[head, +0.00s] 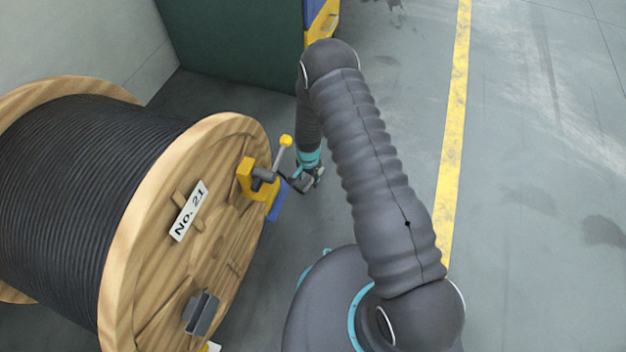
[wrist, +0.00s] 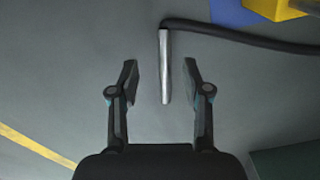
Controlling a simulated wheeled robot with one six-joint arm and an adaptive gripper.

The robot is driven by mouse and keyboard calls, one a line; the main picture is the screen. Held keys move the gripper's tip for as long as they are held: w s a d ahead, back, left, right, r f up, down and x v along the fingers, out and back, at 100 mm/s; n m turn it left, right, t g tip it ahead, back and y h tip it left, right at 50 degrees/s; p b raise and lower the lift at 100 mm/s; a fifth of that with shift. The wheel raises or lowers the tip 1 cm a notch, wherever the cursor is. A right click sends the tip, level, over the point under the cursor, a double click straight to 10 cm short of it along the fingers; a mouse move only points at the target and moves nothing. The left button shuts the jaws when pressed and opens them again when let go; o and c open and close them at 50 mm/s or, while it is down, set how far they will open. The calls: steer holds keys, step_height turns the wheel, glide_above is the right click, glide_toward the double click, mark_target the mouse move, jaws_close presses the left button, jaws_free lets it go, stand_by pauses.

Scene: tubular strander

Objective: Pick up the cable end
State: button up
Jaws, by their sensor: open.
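The cable end is a silver metal sleeve (wrist: 165,75) on a black cable (wrist: 240,38) in the wrist view. The cable runs from the sleeve's upper end off to the right. My gripper (wrist: 160,82) is open, with one finger on each side of the sleeve and a gap on both sides. I cannot tell whether the fingers are level with the sleeve in depth. In the head view my gripper (head: 316,175) is small, beside the wooden cable drum, and hides most of the cable end.
The wooden drum (head: 130,235), labelled No. 21, holds wound black cable at left. A yellow clamp (head: 245,178) with a ball-tipped handle (head: 285,142) sits on its near face. A dark green panel (head: 235,45) stands behind. The floor right of the yellow line (head: 452,150) is clear.

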mark_target(308, 185)
steer(key=f, duration=0.5)
steer(key=shift+w+a, duration=0.15)
steer(key=shift+w, duration=0.15)
jaws_close()
